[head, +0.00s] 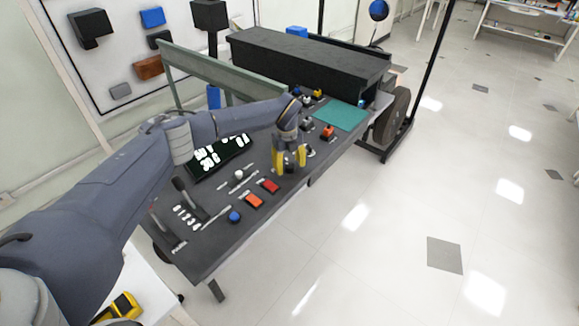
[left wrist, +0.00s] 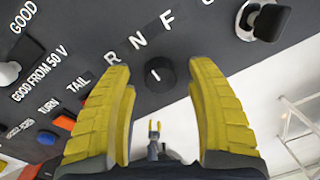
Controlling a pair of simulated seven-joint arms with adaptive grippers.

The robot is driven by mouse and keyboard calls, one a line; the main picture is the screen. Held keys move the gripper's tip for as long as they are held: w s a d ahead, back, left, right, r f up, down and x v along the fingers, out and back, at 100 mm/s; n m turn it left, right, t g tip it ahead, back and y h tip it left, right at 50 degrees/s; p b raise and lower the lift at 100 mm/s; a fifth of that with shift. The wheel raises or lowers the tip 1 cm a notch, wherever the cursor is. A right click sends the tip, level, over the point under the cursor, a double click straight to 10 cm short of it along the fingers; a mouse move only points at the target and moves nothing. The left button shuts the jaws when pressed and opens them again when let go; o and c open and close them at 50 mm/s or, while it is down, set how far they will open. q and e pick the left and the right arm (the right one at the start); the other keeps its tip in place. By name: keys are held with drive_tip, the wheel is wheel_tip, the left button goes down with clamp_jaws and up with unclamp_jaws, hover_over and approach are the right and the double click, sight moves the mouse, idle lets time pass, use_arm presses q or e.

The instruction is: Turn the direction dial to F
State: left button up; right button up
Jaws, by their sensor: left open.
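The direction dial (left wrist: 162,82) is a round black knob with a short white mark on the dark panel. The letters R, N and F (left wrist: 167,18) are printed beside it. The mark appears to slant toward N. My left gripper (left wrist: 155,67) is open, with one yellow finger on each side of the dial and visible gaps between. In the head view my left gripper (head: 289,160) points down over the desk, and the dial is mostly hidden there.
A black lever knob (left wrist: 266,20) stands right of the dial. Red and orange buttons (head: 254,201), a blue knob (head: 235,216) and levers (head: 190,198) sit on the desk (head: 205,250). A long black box (head: 300,58) stands behind.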

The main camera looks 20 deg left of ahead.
use_arm(q)
drive_tip(key=shift+f, duration=0.5)
clamp_jaws()
idle(0.4)
drive_tip(key=m, duration=0.4)
drive_tip(key=shift+m, duration=2.4)
drive_tip(key=shift+w, duration=0.1)
